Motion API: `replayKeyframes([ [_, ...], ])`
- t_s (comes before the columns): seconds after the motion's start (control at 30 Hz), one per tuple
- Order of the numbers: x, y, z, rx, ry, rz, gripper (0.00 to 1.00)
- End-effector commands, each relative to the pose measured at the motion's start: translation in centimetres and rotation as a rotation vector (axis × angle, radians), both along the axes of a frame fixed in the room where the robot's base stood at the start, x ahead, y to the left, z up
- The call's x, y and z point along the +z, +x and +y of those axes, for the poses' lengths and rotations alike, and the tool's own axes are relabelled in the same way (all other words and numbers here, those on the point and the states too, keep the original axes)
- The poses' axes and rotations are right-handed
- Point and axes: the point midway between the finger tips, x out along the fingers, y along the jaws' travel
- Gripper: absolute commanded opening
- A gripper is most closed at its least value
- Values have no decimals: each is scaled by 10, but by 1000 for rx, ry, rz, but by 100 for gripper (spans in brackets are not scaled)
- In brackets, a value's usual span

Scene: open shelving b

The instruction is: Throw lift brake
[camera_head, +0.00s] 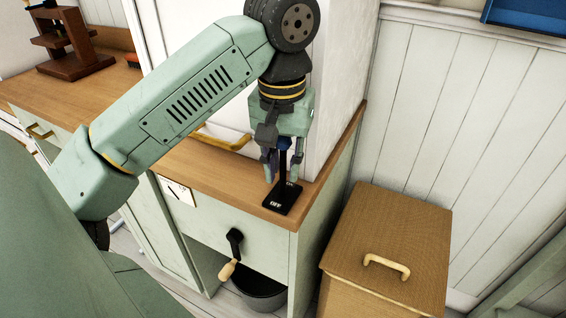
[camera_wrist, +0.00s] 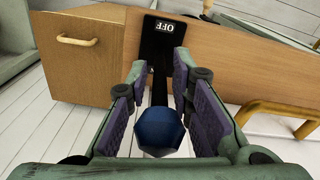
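The lift brake is a black lever with a blue faceted knob (camera_head: 285,143) on a black base plate (camera_head: 284,199) on the wooden counter. The plate carries white lettering; OFF is readable at its near end in the head view. My gripper (camera_head: 282,178) points down over the lever, with one finger on each side of it. In the wrist view the blue knob (camera_wrist: 158,131) sits between the open fingers (camera_wrist: 159,78), with narrow gaps to the pads. The plate (camera_wrist: 160,40) lies beyond the fingertips. The lever stem is partly hidden by the knob.
A wooden box (camera_head: 388,248) with a pale handle stands right of the cabinet. A crank (camera_head: 232,250) sticks out of the cabinet front above a dark pot (camera_head: 260,293). A white wall rises close behind my gripper. A yellow rail (camera_head: 222,139) is left of it.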

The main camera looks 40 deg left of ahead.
Motion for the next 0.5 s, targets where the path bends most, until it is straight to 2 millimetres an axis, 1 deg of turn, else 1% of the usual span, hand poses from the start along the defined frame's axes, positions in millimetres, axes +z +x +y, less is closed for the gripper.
replayKeyframes([
  [0.03, 0, 0, 0, 0, 0, 0, 26],
  [0.1, 0, 0, 0, 0, 0, 0, 30],
  [0.37, 0, 0, 0, 0, 0, 0, 30],
  [0.43, 4, 0, 0, 1, 1, 0, 30],
  [0.5, 11, 0, 1, 3, 3, 0, 30],
])
